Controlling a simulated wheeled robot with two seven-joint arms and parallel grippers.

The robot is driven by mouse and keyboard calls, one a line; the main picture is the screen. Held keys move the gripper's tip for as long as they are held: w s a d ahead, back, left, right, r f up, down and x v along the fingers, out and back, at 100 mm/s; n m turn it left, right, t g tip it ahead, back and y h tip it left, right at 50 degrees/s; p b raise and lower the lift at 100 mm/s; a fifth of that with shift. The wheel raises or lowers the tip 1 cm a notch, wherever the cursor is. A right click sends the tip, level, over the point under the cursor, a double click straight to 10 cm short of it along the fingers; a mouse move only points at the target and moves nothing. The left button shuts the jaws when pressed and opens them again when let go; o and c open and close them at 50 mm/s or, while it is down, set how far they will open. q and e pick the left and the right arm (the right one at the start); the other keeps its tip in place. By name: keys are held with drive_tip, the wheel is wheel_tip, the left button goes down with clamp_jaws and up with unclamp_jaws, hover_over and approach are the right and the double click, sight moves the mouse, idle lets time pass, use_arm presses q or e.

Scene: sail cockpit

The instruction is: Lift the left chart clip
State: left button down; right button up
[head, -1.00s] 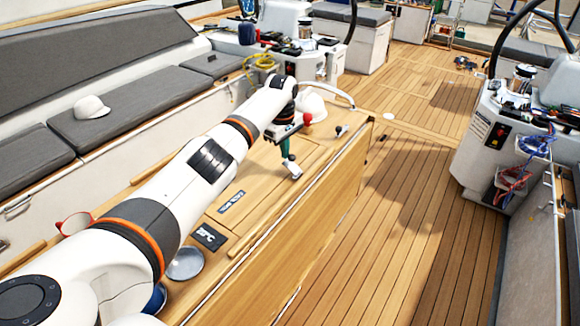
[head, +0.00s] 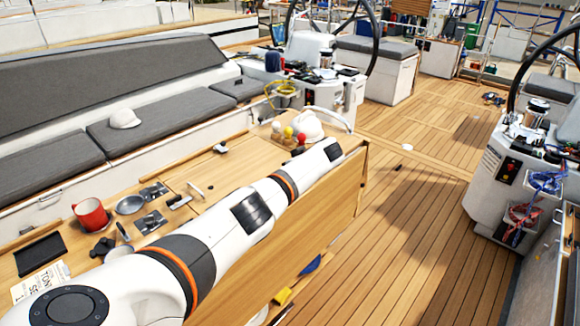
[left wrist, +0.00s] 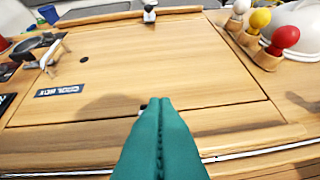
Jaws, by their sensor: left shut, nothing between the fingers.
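A small white-and-dark fitting (head: 220,147) sits by the table's far edge in the head view. A similar small fitting shows at the top of the left wrist view (left wrist: 149,12). It may be the left chart clip, but it is too small to tell. My left gripper (left wrist: 156,103) has its teal fingers together and empty in the left wrist view. They are low in that picture, over the near edge of the wooden table top, apart from the fitting. In the head view my left arm hides this gripper. My right gripper is not in view.
White, yellow and red knobs (head: 288,132) stand beside a white dome (head: 308,127) at the table's far end. A red mug (head: 91,215), a metal bowl (head: 130,205) and a chart (head: 40,283) lie at the left. The hatch lid (left wrist: 150,70) is mostly clear.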

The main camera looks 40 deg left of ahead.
use_arm(q)
drive_tip(key=shift+d+f+y, duration=0.2)
drive_tip(key=shift+f+y, duration=0.1)
drive_tip(key=shift+d+f, duration=0.1)
drive_tip(key=shift+f, duration=0.05)
drive_tip(key=shift+s+d, duration=0.1)
drive_tip(key=shift+d, duration=0.1)
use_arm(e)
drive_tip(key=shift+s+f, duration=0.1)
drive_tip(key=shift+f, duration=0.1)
use_arm(q)
drive_tip(key=shift+d, duration=0.1)
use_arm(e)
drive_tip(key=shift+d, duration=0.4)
use_arm(q)
drive_tip(key=shift+d, duration=0.1)
